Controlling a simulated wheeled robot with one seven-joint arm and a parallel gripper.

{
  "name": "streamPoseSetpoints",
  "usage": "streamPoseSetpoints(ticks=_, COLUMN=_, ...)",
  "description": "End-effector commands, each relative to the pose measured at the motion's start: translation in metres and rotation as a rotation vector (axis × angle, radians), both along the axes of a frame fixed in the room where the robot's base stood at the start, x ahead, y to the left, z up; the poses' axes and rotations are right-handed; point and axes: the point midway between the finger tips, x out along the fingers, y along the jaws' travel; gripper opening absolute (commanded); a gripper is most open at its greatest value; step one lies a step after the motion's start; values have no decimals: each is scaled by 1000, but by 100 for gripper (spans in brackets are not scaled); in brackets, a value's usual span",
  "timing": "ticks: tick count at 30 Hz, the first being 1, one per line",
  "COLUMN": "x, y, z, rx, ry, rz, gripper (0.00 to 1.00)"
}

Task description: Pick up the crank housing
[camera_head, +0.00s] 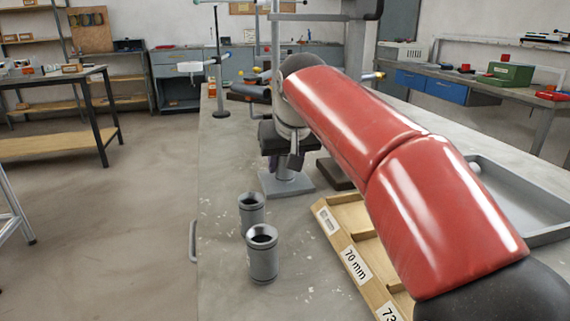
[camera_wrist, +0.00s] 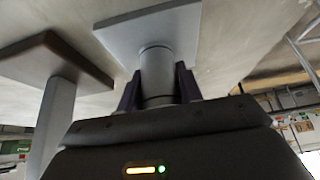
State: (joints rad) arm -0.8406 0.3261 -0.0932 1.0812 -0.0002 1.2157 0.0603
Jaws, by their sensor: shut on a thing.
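My gripper (camera_wrist: 157,88) is shut on a smooth grey cylinder (camera_wrist: 157,62), which looks like the crank housing, with one dark finger on each side. In the wrist view it lines up with a post on a square grey base plate (camera_wrist: 150,28); I cannot tell whether it rests on the post or is clear of it. In the head view my gripper (camera_head: 292,150) hangs over the grey stand (camera_head: 287,185), and my arm hides most of the held part. Two similar hollow grey cylinders (camera_head: 252,208) (camera_head: 262,258) stand upright at the front left of the bench.
A wooden tray with "70 mm" and "73" labels (camera_head: 352,262) lies partly under my arm. A brown stand (camera_wrist: 50,52) is close beside the grey one. A grey metal tray (camera_head: 548,238) is at the right. The bench's left edge (camera_head: 197,180) is clear.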

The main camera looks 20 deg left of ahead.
Motion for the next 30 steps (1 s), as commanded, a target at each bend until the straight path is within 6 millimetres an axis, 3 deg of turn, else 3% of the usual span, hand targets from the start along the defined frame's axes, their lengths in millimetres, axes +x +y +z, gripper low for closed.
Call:
streamPoseSetpoints(ticks=2, x=0, y=0, z=1, rx=1, ry=-1, rz=0, gripper=6)
streamPoseSetpoints(ticks=11, x=0, y=0, z=4, rx=1, ry=-2, rz=0, gripper=6)
streamPoseSetpoints(ticks=23, x=1, y=0, z=37, rx=2, ry=-2, rz=-1, gripper=6)
streamPoseSetpoints(ticks=30, x=-29, y=-24, z=34, rx=3, ry=-2, rz=0, gripper=6)
